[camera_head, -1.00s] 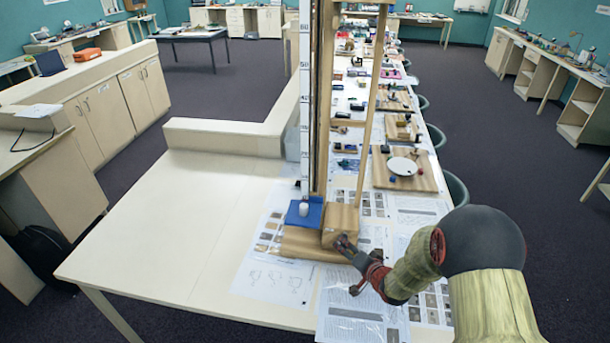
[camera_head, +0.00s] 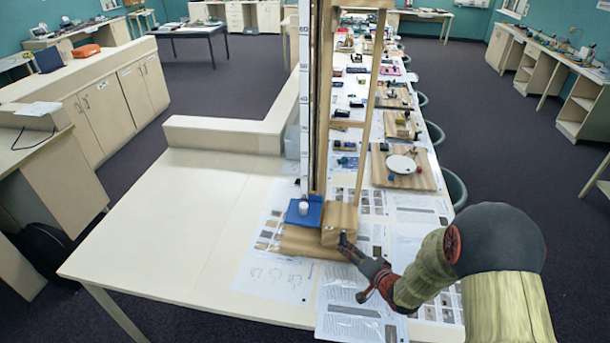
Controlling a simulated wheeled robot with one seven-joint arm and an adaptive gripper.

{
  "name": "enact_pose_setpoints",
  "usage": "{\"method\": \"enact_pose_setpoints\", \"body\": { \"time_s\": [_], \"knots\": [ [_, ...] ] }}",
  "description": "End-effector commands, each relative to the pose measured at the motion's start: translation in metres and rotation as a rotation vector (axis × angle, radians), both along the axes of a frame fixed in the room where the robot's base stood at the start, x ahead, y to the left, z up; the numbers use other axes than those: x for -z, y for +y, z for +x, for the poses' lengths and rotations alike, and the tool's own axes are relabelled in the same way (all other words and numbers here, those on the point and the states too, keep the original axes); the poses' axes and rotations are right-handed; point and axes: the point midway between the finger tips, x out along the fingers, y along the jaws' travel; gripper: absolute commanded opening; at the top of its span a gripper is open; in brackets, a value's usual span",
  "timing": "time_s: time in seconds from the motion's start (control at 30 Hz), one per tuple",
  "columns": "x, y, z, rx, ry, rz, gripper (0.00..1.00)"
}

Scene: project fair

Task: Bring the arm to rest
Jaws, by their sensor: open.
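My gripper (camera_head: 353,267), dark with red parts, is at the lower right of centre, at the end of my arm. It is open, and I see nothing held in it. One dark finger overlaps the front of the wooden block (camera_head: 338,222) at the foot of a tall wooden stand (camera_head: 366,120); I cannot tell whether they touch. The other, red finger shows over printed sheets on the table.
A blue pad (camera_head: 295,216) with a small white cylinder (camera_head: 303,207) stands beside the block, near an upright measuring scale (camera_head: 305,100). Behind, a wooden board carries a white disc (camera_head: 401,164). The pale table (camera_head: 180,225) is clear on the left.

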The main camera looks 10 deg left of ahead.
Motion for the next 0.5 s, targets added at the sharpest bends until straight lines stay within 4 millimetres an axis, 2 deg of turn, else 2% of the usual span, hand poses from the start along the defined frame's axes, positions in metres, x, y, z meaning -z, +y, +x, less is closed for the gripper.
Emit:
{"method": "enact_pose_setpoints", "body": {
  "time_s": [0.2,0.27,0.37,0.43,0.5],
  "knots": [
    [0.0,0.0,0.0,-0.009,-0.007,-0.016,0.45],
    [0.007,-0.003,-0.003,-0.024,-0.001,-0.062,0.45],
    [0.033,-0.017,-0.015,-0.045,0.061,-0.191,0.45],
    [0.062,-0.035,-0.037,-0.061,0.151,-0.304,0.45],
    [0.08,-0.055,-0.061,-0.083,0.246,-0.419,0.45]
  ]
}}
